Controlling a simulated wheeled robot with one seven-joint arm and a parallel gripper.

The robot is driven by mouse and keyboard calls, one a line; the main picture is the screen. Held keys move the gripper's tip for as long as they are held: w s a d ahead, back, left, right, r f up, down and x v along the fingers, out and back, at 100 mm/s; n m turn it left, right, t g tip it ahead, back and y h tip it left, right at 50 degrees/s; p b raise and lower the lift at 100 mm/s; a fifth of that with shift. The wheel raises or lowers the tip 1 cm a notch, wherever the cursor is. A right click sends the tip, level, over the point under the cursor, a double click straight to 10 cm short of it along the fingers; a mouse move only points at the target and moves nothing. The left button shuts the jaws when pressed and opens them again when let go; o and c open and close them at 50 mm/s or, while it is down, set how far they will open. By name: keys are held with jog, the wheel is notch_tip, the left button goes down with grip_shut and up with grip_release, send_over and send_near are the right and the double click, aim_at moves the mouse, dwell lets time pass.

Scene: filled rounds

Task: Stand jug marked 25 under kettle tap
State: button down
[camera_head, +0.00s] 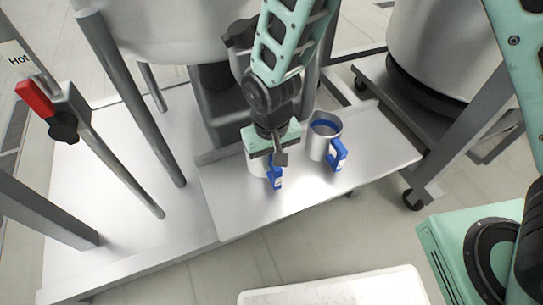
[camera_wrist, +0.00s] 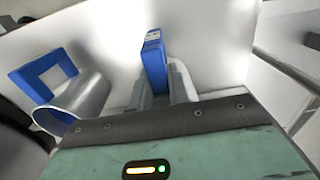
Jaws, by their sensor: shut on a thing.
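My gripper (camera_head: 275,168) is shut on the blue handle of a jug (camera_head: 257,165). The jug's pale body is mostly hidden behind the gripper in the head view. In the wrist view the blue handle (camera_wrist: 153,65) stands between the two fingers, with a small pale label on its top. I cannot read a number on it. A second metal jug (camera_head: 318,148) with a blue handle stands just to the right on the metal shelf (camera_head: 225,205). This second jug shows at the left in the wrist view (camera_wrist: 90,97). A large steel kettle (camera_head: 165,30) rises behind on the left.
A red lever (camera_head: 35,98) on a dark valve stands at the left below a "Hot" sign (camera_head: 15,60). Grey frame legs (camera_head: 125,80) rise on the left. Another steel vessel (camera_head: 440,40) sits on a wheeled stand at the right. The shelf's front part is clear.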

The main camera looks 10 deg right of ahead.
jog(key=shift+f, duration=0.35)
dwell(0.5)
jog(key=c, duration=0.8)
grip_release()
jog(key=shift+o, duration=0.2)
jog(key=shift+r, duration=0.1)
jog(key=shift+r+p, duration=1.7)
jog(key=shift+p, duration=0.15)
jog(key=shift+s, duration=0.1)
jog(key=s+d+r+p, duration=0.2)
jog(key=s, duration=0.5)
jog(key=shift+s+p, duration=0.25)
jog(key=shift+p, duration=0.05)
